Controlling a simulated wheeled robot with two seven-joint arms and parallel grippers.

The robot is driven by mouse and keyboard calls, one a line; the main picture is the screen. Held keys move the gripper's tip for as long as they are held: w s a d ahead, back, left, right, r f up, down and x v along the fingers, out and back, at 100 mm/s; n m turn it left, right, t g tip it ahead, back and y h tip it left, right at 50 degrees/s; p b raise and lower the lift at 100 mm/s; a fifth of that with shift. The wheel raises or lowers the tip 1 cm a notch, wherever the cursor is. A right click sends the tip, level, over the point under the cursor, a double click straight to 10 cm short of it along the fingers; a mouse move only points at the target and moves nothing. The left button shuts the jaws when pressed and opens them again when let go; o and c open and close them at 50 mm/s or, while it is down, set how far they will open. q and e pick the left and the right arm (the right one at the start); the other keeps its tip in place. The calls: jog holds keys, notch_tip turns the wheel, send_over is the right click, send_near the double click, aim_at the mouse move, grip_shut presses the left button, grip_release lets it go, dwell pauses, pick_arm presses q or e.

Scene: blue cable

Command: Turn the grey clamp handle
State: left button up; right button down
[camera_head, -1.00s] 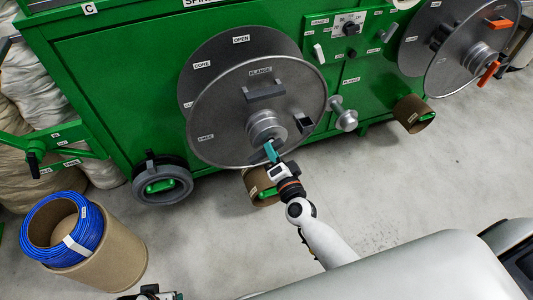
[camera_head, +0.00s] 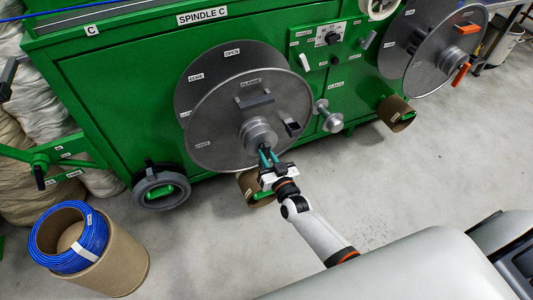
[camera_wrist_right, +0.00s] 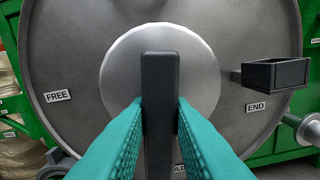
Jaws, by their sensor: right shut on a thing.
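The grey clamp handle (camera_wrist_right: 160,100) is a dark upright bar across the round silver hub (camera_wrist_right: 118,75) in the right wrist view. My right gripper (camera_wrist_right: 160,122) has its two teal fingers on either side of the bar, closed against it. In the head view my right gripper (camera_head: 267,157) is at the lower front of the hub (camera_head: 258,134) on the Spindle C reel; the fingers mostly hide the handle there. The grey flange (camera_head: 222,112) carries the hub, with "FREE" (camera_wrist_right: 58,96) left and "END" (camera_wrist_right: 256,106) right in the wrist view. My left gripper is out of view.
A dark open box (camera_wrist_right: 275,74) juts from the flange. A cardboard tube with a blue cable coil (camera_head: 72,238) stands on the floor at left. A second reel (camera_head: 425,50) is at right. The floor (camera_head: 410,165) in front is mostly clear.

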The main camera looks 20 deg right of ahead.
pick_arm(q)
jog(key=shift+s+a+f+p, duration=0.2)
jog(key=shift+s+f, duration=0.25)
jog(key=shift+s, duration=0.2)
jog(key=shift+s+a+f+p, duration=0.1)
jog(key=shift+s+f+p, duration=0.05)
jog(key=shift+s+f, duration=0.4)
pick_arm(e)
jog(key=shift+d+f+n, duration=0.1)
jog(key=shift+n, duration=1)
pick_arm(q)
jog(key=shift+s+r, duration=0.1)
pick_arm(e)
jog(key=c, duration=1.3)
grip_release()
